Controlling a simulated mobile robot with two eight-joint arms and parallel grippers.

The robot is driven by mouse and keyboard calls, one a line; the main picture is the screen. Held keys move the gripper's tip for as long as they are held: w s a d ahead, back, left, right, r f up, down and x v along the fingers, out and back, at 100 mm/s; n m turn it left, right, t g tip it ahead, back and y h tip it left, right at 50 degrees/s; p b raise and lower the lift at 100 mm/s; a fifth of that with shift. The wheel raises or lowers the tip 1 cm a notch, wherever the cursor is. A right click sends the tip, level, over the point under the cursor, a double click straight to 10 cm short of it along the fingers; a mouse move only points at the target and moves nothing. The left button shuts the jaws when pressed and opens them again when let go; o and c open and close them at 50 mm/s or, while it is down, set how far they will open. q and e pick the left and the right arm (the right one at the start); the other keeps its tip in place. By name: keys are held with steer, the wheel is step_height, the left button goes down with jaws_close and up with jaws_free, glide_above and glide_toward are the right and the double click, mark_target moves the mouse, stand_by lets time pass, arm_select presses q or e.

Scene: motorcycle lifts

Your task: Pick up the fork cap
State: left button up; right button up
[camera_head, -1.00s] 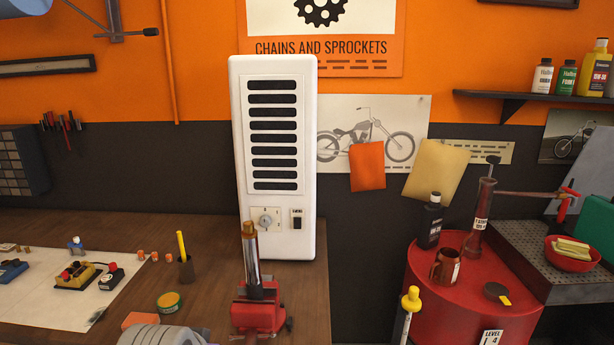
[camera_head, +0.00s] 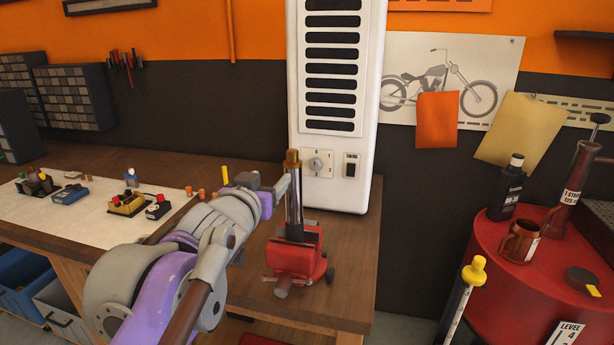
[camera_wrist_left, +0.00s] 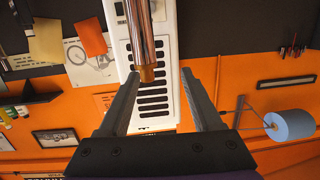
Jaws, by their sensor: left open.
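The fork cap (camera_head: 292,156) is a brass-coloured piece on top of a shiny upright fork tube (camera_head: 294,205). The tube stands clamped in a red vise (camera_head: 292,252) on the wooden bench. My left gripper (camera_head: 282,181) reaches in from the left, its fingers close to the cap and upper tube. In the left wrist view the cap (camera_wrist_left: 147,74) shows between the two open fingers, nearer the left one in the picture; no grip is visible. I cannot tell whether a finger touches it. My right gripper is not in view.
A white heater cabinet (camera_head: 338,110) stands right behind the tube. A red drum (camera_head: 485,265) with a mug (camera_head: 522,243) and a dark bottle (camera_head: 506,188) is at the right. A white mat (camera_head: 85,218) with small parts lies at the left.

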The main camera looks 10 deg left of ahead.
mark_target(293, 158)
arm_select(q)
steer(key=w+d+r+t+h, duration=0.1)
steer(key=w+d+r, duration=0.1)
steer(key=w, duration=1)
steer(key=shift+d+r+m+p, duration=0.15)
steer(key=shift+d+m+p, duration=0.15)
steer(key=shift+p, duration=0.1)
steer(key=shift+c, duration=0.3)
steer(key=shift+w, duration=0.1)
jaws_close()
